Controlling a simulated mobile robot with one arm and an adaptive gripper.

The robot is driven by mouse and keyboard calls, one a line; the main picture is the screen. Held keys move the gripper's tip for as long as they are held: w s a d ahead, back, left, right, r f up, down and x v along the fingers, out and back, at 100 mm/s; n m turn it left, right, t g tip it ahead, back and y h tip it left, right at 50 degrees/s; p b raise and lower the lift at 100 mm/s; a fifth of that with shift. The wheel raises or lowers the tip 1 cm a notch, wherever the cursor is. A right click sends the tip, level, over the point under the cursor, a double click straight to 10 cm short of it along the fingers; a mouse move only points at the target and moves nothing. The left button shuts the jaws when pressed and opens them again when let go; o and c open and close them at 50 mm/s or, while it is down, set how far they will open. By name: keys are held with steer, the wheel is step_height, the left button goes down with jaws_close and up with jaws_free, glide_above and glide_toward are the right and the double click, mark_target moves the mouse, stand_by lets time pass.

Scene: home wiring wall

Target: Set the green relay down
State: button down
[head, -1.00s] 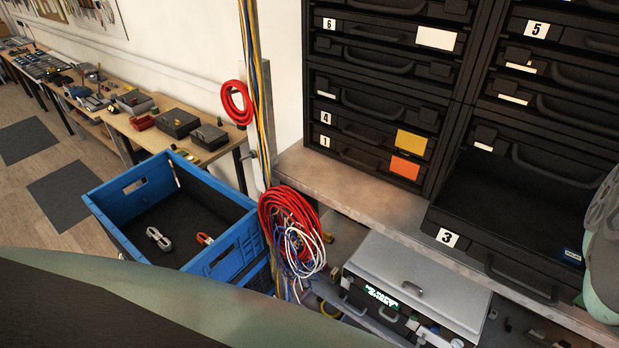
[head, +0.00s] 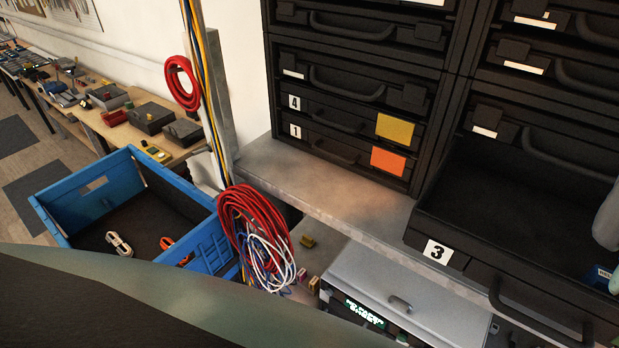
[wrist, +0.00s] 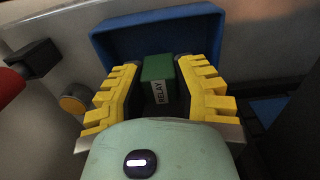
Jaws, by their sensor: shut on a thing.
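The green relay (wrist: 157,68), a small block with a white RELAY label, is between the yellow fingers of my gripper (wrist: 163,76) in the wrist view. The fingers are shut on its sides. Beyond it in the wrist view is a blue container (wrist: 150,34) with a raised far wall. I cannot tell whether the relay touches the container. The relay does not show in the head view.
Open drawer 3 (head: 437,250) juts out at the right. A blue crate (head: 90,187) holding small cable bundles is at the left. Red and white wire coils (head: 252,220) hang near the shelf edge. A silver case (head: 405,297) is below. Closed drawers (head: 340,130) rise behind.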

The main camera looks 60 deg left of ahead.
steer(key=shift+f+p, duration=0.85)
steer(key=shift+p, duration=0.1)
steer(key=shift+w+f+p, duration=0.1)
steer(key=shift+f+p, duration=0.65)
steer(key=shift+f, duration=0.7)
steer(key=shift+f, duration=0.15)
steer(key=c, duration=0.8)
jaws_free()
